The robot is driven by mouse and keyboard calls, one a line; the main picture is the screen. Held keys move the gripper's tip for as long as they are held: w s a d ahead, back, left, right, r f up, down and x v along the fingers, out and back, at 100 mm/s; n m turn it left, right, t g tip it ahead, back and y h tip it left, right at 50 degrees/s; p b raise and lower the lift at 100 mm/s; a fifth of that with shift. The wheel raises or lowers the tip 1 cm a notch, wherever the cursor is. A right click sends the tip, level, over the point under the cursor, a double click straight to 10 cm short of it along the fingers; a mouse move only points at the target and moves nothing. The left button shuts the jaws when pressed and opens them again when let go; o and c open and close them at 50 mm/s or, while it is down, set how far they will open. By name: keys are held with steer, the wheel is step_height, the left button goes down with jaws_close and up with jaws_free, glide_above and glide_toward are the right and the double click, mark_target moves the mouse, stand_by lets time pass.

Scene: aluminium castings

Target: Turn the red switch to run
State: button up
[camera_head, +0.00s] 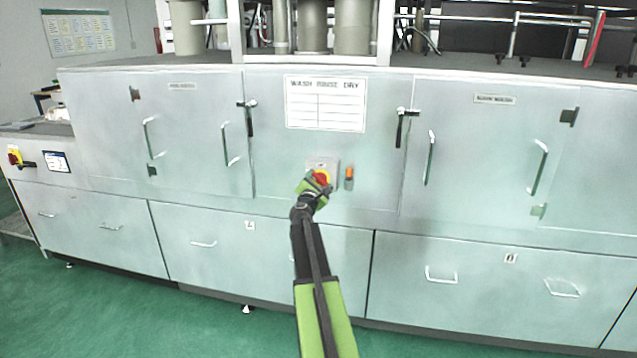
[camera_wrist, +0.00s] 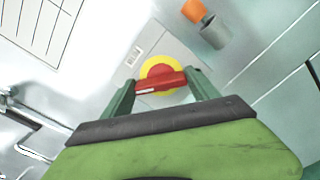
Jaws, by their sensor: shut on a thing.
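The red switch (camera_wrist: 160,83) is a red bar handle on a yellow round disc, set on a grey plate (camera_wrist: 150,52) on the cabinet front. In the head view the red switch (camera_head: 321,177) shows just past my gripper (camera_head: 315,185), which covers part of it. In the wrist view my gripper (camera_wrist: 161,92) has one green finger at each end of the red bar, and it is shut on the bar. The bar lies almost level across the wrist picture. The plate's position markings are too small to read.
An orange-tipped grey fitting (camera_head: 349,178) sticks out just right of the switch. A label sheet (camera_head: 325,103) is above. Door handles (camera_head: 430,158) and black latches (camera_head: 400,127) project from the cabinet on both sides. Another red and yellow switch (camera_head: 15,158) is at the far left.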

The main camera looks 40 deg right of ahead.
steer(key=m, duration=0.5)
steer(key=shift+f+m, duration=0.1)
steer(key=shift+m, duration=0.2)
steer(key=shift+s+m, duration=0.1)
steer(key=shift+m, duration=2.1)
steer(key=o, duration=1.4)
steer(key=shift+c, duration=0.2)
steer(key=v, duration=1.7)
steer(key=shift+a, duration=0.15)
